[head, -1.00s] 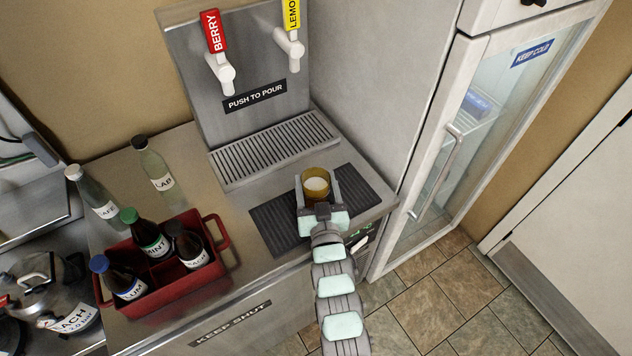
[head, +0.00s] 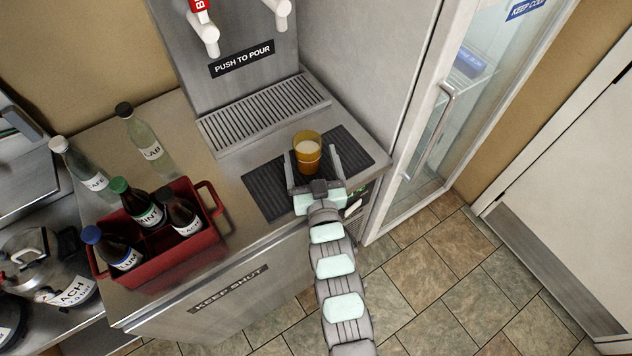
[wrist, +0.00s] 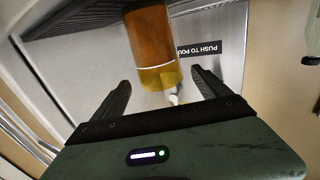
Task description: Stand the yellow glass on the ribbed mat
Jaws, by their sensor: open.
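The yellow glass (head: 307,153) stands upright on the dark ribbed mat (head: 270,194) on the steel counter, with something pale inside it. In the wrist view the amber glass (wrist: 152,45) shows beyond the fingertips, and a strip of the ribbed mat (wrist: 75,18) is at its base. My gripper (head: 313,168) is open at the front side of the glass, its two fingers spread apart.
A drip tray (head: 262,112) lies behind the mat, below the tap panel (head: 240,60). A red crate (head: 165,262) with several bottles stands at the left, with two clear bottles behind it. A glass-door fridge (head: 440,130) stands at the right.

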